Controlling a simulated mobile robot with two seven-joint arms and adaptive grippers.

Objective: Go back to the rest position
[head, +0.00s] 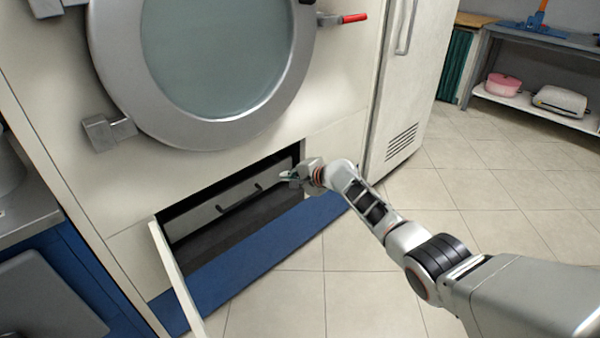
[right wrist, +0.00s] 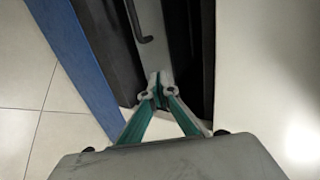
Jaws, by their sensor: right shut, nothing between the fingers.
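My right gripper (head: 288,177) is at the right end of the open lower compartment (head: 185,236) of a large machine. In the right wrist view its green-lined fingers (right wrist: 157,88) meet at the tips, shut and empty. Past the tips is the light inner panel with a dark handle (right wrist: 138,25); I cannot tell whether the fingertips touch anything. My right arm reaches in from the lower right of the head view. My left gripper is in neither view.
The compartment's door (head: 178,285) stands swung open at the left. A blue strip (head: 262,250) runs along the machine's foot. Above is a big round door (head: 205,60) with a red-tipped handle (head: 354,18). A white cabinet (head: 408,90) stands right. The tiled floor (head: 480,200) is clear.

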